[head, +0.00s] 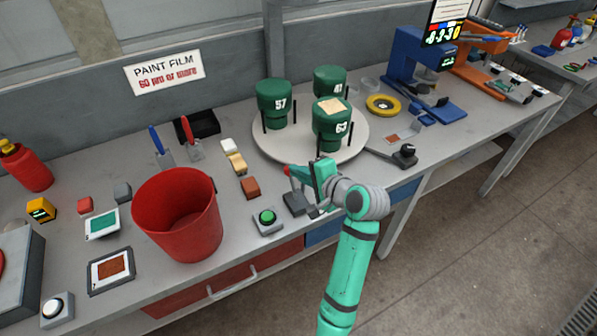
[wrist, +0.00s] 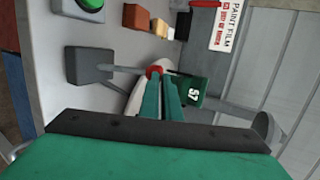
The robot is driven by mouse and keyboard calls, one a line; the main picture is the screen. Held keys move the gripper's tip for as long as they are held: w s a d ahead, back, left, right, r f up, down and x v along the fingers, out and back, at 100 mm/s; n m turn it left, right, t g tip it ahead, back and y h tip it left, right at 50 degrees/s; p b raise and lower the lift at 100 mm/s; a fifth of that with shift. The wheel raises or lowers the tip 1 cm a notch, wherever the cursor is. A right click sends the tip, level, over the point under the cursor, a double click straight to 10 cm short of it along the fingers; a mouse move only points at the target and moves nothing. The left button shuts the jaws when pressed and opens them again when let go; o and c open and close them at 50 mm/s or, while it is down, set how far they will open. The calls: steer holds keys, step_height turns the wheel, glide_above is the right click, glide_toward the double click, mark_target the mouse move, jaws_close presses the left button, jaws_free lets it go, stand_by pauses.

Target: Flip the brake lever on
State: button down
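The brake lever is a thin grey rod with a red knob (head: 287,171) rising from a small dark grey block (head: 294,204) at the table's front edge. In the wrist view the block (wrist: 88,65), rod and red knob (wrist: 154,72) also show. My gripper (head: 296,172) is at the knob, fingers pointing left in the head view. In the wrist view its two green fingers (wrist: 158,82) lie close together with their tips at the knob. They look shut; I cannot tell whether they touch or pinch the knob.
A round turntable (head: 268,148) carries three green numbered cylinders behind my gripper. A green button box (head: 267,221) and red bin (head: 178,213) stand left. A black-knobbed lever (head: 407,151) lies right. A blue press (head: 418,75) stands farther right.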

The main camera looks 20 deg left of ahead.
steer(key=r+v, duration=0.1)
steer(key=v, duration=1.3)
steer(key=shift+w+a, duration=0.2)
steer(key=shift+r, duration=0.1)
